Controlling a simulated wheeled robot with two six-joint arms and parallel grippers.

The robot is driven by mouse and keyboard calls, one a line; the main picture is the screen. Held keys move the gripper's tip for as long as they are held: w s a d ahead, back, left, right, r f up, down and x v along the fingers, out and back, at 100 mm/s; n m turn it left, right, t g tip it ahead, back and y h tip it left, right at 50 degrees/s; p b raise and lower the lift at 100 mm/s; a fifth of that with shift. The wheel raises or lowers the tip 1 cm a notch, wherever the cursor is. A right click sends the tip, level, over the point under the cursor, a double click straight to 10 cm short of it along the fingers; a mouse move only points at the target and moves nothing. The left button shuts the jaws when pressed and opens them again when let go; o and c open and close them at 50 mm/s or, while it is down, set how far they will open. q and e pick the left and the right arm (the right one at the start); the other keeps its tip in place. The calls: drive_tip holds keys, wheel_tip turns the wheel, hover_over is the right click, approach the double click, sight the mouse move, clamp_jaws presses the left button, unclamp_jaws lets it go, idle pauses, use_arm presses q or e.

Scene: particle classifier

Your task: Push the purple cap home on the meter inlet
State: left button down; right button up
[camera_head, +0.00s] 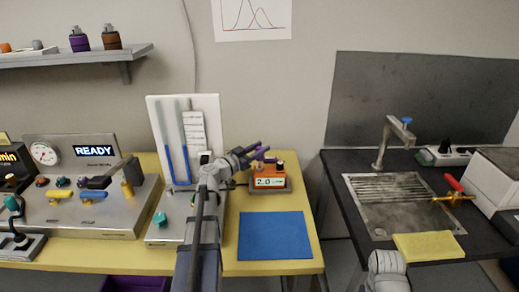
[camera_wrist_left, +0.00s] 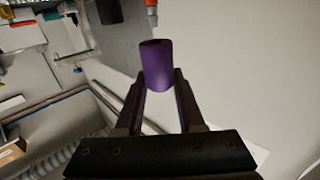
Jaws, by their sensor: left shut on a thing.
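My left gripper (camera_head: 262,153) is shut on the purple cap (camera_wrist_left: 156,62). In the left wrist view the cap stands out past the two fingertips (camera_wrist_left: 160,88), with its wall between them. In the head view the gripper is in the air, above and slightly left of the orange meter (camera_head: 269,182), whose display reads 2.0. The meter stands on the yellow bench, and its inlet cannot be made out clearly. The cap looks apart from the meter. My right gripper is not in view; only a grey part of my right arm shows at the bottom.
A blue mat (camera_head: 275,236) lies in front of the meter. Left of it stand a white panel with blue tubes (camera_head: 183,112) and a control console (camera_head: 88,212). A dark sink bench (camera_head: 345,222) stands to the right, across a gap. A shelf (camera_head: 100,57) hangs upper left.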

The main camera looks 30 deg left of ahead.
sight(260, 148)
use_arm(q)
drive_tip(key=shift+f+b, duration=1.8)
drive_tip(key=shift+c, duration=2.2)
unclamp_jaws()
drive_tip(key=shift+r, duration=0.1)
drive_tip(key=shift+r, duration=0.1)
wheel_tip(260, 148, up, 10)
drive_tip(key=p, duration=1)
